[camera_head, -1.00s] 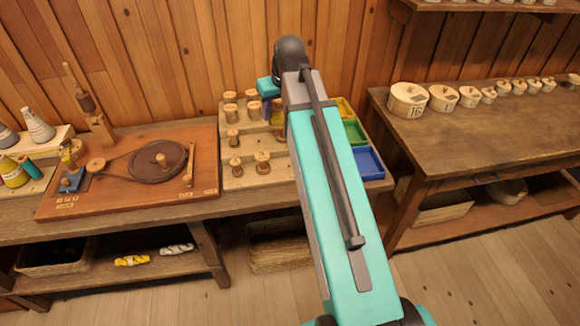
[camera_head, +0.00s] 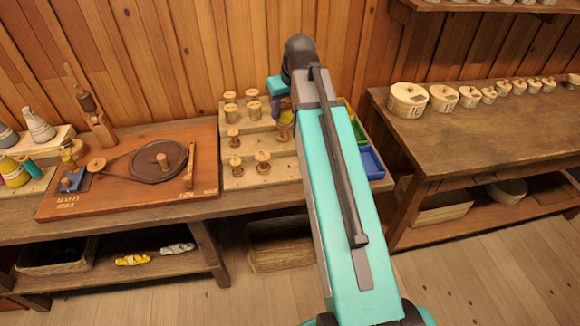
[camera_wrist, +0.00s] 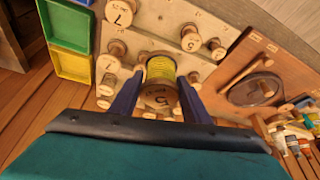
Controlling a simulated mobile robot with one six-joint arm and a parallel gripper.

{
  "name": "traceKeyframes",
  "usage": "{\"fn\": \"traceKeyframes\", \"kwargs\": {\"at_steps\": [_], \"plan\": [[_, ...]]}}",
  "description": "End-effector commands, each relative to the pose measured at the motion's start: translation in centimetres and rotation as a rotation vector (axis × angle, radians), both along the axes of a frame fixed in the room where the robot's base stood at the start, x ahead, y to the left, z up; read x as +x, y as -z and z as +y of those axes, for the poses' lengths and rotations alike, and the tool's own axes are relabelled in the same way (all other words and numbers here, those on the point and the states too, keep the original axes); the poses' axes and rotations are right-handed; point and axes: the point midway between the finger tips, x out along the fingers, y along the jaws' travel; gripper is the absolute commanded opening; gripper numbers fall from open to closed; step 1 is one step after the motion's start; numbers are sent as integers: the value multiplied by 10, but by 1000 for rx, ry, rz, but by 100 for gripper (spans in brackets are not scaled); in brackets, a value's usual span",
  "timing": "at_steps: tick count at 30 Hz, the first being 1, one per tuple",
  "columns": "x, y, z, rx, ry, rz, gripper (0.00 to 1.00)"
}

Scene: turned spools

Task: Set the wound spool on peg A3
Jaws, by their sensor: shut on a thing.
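My gripper (camera_wrist: 158,96) is shut on the wound spool (camera_wrist: 160,70), its dark blue fingers on either side of it. In the head view the spool (camera_head: 286,118) shows beside my arm, over the right part of the stepped peg rack (camera_head: 250,143). In the wrist view the rack (camera_wrist: 160,18) lies behind the spool. I cannot tell whether the spool touches the rack. Peg A3 cannot be made out; the labels are too small and my arm hides part of the rack.
Other wooden spools (camera_head: 263,157) stand on the rack, several close around the held one in the wrist view (camera_wrist: 190,38). Yellow, green and blue trays (camera_head: 369,163) lie right of the rack. A winder board with a dark wheel (camera_head: 158,162) is at left.

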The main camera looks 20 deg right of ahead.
Motion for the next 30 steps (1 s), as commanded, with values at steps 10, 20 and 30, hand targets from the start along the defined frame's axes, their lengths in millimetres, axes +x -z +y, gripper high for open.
{"fn": "traceKeyframes", "kwargs": {"at_steps": [10, 20, 30], "plan": [[-1, 0, -10, 0, 0, 0, 21], [-1, 0, -14, 0, 0, 0, 21], [0, 0, -8, 0, -1, 0, 21]]}}
